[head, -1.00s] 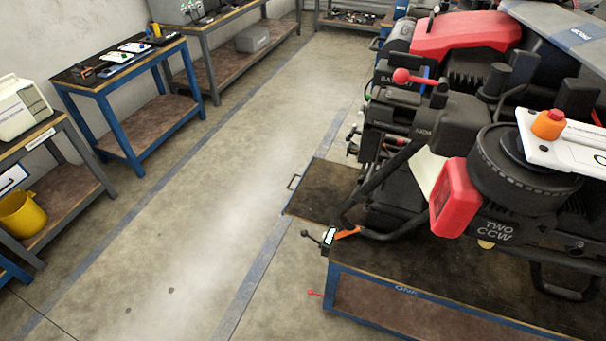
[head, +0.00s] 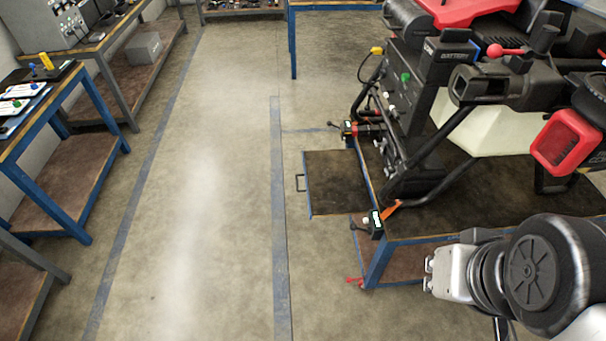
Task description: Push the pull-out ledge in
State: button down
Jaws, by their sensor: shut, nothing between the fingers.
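My gripper (head: 430,275) is at the lower right, in front of the stand's near end and well apart from the ledge. It points left and is shut and empty. Its fingertips are small and partly unclear.
The drone (head: 480,110) rests on the stand. Small clamps with dark levers (head: 374,224) project at the stand's left corner, and a red lever (head: 354,281) sits lower. Blue-framed tables (head: 75,150) line the left. The floor left of the ledge is clear.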

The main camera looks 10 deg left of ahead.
aim_at(336, 184)
jog(key=k+j, duration=0.1)
jog(key=j, duration=0.9)
jog(key=k+j, duration=0.15)
jog(key=j, duration=0.4)
jog(key=i+l, duration=0.2)
jog(key=i, duration=0.25)
jog(key=i+l, duration=0.25)
jog(key=i, duration=0.2)
jog(key=i+l, duration=0.2)
jog(key=i, duration=0.25)
